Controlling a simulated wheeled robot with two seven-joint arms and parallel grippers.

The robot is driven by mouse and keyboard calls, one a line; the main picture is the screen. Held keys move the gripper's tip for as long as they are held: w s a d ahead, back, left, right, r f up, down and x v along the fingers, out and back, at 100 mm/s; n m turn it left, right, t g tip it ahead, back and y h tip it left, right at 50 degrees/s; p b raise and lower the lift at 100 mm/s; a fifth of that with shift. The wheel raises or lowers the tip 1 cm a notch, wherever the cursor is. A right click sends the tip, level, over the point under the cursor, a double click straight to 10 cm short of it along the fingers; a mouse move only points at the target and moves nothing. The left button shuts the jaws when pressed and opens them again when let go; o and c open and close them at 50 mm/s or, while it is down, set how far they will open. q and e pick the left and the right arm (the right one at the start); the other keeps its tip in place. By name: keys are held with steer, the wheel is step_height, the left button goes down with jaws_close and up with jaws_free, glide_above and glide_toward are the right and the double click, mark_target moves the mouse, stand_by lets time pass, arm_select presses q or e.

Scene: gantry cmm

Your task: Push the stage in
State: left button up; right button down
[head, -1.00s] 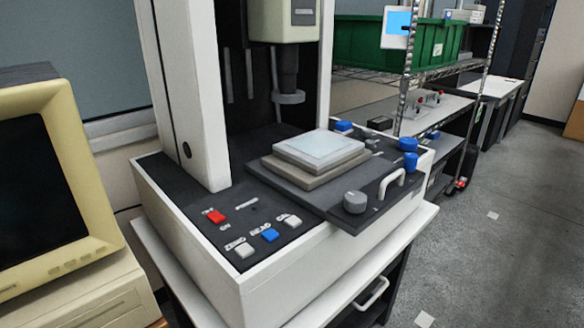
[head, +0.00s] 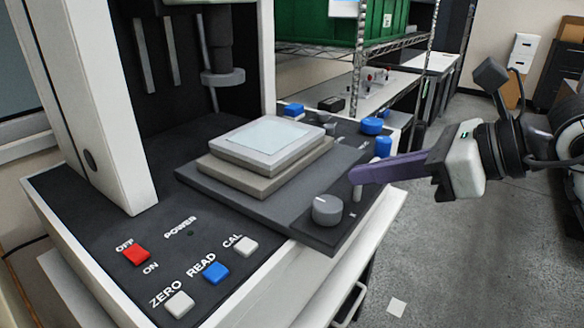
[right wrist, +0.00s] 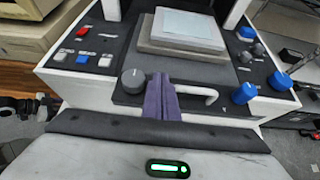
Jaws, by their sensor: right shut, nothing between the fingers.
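The stage (head: 225,186) is a dark flat plate on the measuring machine, carrying a stepped grey block with a pale glass top (head: 268,138). Its front edge sticks out past the machine's white base. A grey knob (head: 327,209) and a white handle (head: 357,190) are on its front part. My right gripper (head: 354,175), with purple fingers, is shut and empty at the handle, coming from the right. In the right wrist view the fingers (right wrist: 161,98) point at the stage's front, between the knob (right wrist: 133,80) and the handle (right wrist: 208,96). I cannot tell whether they touch.
Red power (head: 137,254), blue READ (head: 215,271) and white buttons lie on the machine's left front. Blue knobs (head: 383,146) stand at its right. A wire rack with a green bin (head: 315,22) is behind. The floor at right is open.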

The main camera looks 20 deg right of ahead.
steer(key=p, duration=0.1)
glide_toward(284, 179)
steer(key=f, duration=0.2)
steer(key=a, duration=0.1)
steer(key=shift+w+f, duration=0.3)
steer(key=shift+f, duration=0.1)
steer(key=w+a, duration=0.2)
steer(key=shift+w+p, duration=0.35)
arm_select(q)
steer(key=shift+s+r, duration=0.4)
steer(key=shift+r, duration=0.1)
arm_select(e)
steer(key=shift+w+a+f, duration=0.1)
steer(key=shift+w+a, duration=0.1)
steer(key=shift+w, duration=0.05)
